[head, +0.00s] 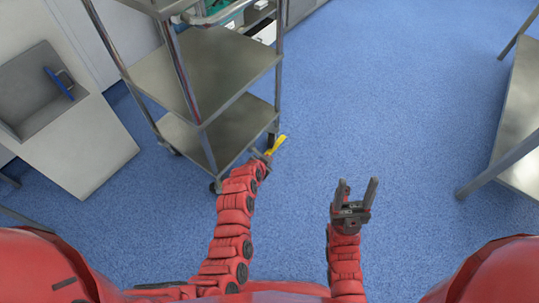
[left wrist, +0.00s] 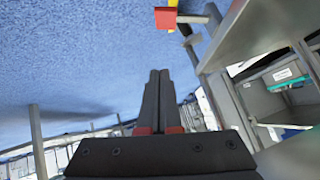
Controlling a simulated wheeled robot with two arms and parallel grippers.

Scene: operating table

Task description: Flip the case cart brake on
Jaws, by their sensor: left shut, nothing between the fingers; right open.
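The case cart (head: 228,62) is a grey metal frame with open shelves, left of centre in the head view. A yellow lever (head: 277,145) sticks out low by its near right corner and appears to be the brake. In the left wrist view, a red block (left wrist: 166,17) with a bit of yellow shows at the top edge. My left gripper (head: 262,156) is right by the yellow lever; contact cannot be told. Its fingers (left wrist: 158,102) are together and empty in the left wrist view. My right gripper (head: 357,192) is open and empty over the floor.
A white cabinet with a sink (head: 40,90) stands at the left. A metal table (head: 520,130) stands at the right edge. Blue floor (head: 400,90) is clear between the cart and the table.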

